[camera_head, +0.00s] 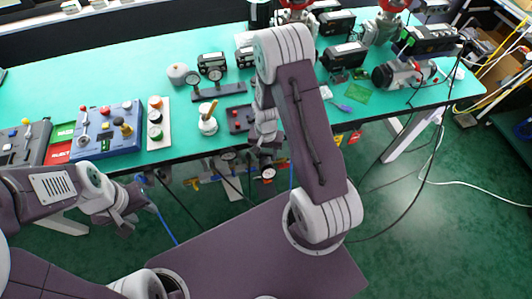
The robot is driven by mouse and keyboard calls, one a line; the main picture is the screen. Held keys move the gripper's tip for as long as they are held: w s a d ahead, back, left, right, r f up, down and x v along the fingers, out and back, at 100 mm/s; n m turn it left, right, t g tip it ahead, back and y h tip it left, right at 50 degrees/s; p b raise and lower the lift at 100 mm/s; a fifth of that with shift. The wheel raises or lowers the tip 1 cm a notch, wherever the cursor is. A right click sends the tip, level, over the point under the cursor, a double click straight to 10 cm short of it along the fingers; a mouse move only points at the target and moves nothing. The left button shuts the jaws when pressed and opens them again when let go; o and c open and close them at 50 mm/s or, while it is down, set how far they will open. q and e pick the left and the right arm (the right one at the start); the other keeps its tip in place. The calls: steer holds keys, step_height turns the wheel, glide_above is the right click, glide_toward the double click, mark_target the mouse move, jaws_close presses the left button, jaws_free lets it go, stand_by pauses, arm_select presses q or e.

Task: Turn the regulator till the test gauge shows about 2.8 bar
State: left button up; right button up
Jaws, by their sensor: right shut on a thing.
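My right gripper (266,148) points down at the front edge of the teal bench, shut on a small part that its fingers mostly hide. That part appears to be the regulator, but I cannot make out its knob. A small round gauge with a white dial (268,173) shows just below the gripper. Another gauge (228,156) is a little to its left at the bench edge. I cannot tell which is the test gauge, and the dials are too small to read. My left gripper (128,222) hangs in front of the bench at the left, apart from these parts; its jaws are unclear.
Cables (440,140) run down at the right.

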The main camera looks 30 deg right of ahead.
steer(key=shift+w, duration=0.1)
steer(key=o, duration=1.1)
steer(key=shift+r, duration=0.1)
step_height(320, 180, up, 9)
steer(key=shift+f+p, duration=0.1)
steer(key=shift+p, duration=0.5)
